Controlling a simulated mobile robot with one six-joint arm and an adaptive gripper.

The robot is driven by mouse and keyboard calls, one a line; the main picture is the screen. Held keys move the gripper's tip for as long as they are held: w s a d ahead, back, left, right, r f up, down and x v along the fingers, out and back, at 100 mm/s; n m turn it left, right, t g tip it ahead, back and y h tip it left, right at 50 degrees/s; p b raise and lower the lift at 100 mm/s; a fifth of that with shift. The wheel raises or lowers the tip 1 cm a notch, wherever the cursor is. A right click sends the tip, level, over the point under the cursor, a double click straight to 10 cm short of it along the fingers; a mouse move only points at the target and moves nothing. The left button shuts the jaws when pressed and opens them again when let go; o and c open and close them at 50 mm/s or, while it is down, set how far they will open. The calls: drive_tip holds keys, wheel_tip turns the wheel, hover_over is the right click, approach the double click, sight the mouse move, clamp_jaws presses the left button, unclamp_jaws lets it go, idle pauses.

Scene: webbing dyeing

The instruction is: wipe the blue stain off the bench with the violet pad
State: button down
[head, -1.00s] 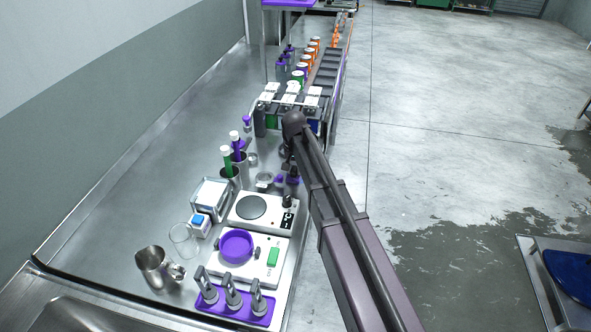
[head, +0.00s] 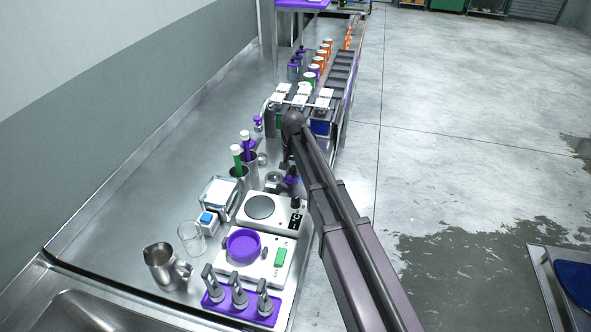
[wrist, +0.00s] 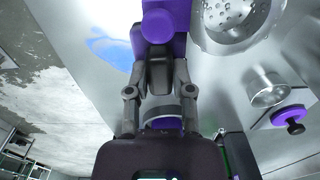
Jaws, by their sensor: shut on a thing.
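The violet pad (wrist: 172,22) is held in my gripper (wrist: 158,72), at the top of the wrist view. The jaws are shut on it. The blue stain (wrist: 108,50) is a pale blue smear on the shiny bench (wrist: 90,80), just left of the pad in the wrist view. Part of the stain may lie hidden behind the pad. I cannot tell whether the pad touches the bench. In the head view my arm largely covers the gripper, and I cannot make out the stain there.
In the wrist view a perforated steel bowl (wrist: 232,18), a metal cup (wrist: 267,86) and a violet knob (wrist: 290,117) are right of the pad. In the head view a hotplate (head: 262,208), a violet bowl (head: 242,244) and a steel jug (head: 163,268) stand nearer.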

idle(0.6)
drive_tip(key=shift+s+d, duration=0.25)
drive_tip(key=shift+d, duration=0.7)
drive_tip(key=shift+s+d, duration=0.2)
drive_tip(key=shift+d, duration=0.7)
drive_tip(key=shift+d, duration=0.1)
drive_tip(key=shift+s+d, duration=0.15)
drive_tip(key=shift+d, duration=0.75)
drive_tip(key=shift+s+d, duration=0.15)
drive_tip(key=shift+d, duration=0.7)
drive_tip(key=shift+s+f, duration=0.1)
drive_tip(key=shift+f, duration=0.05)
drive_tip(key=shift+a, duration=0.15)
drive_tip(key=shift+w+a, duration=0.25)
drive_tip(key=shift+a, duration=0.65)
drive_tip(key=shift+w+a, duration=0.2)
drive_tip(key=shift+a, duration=0.7)
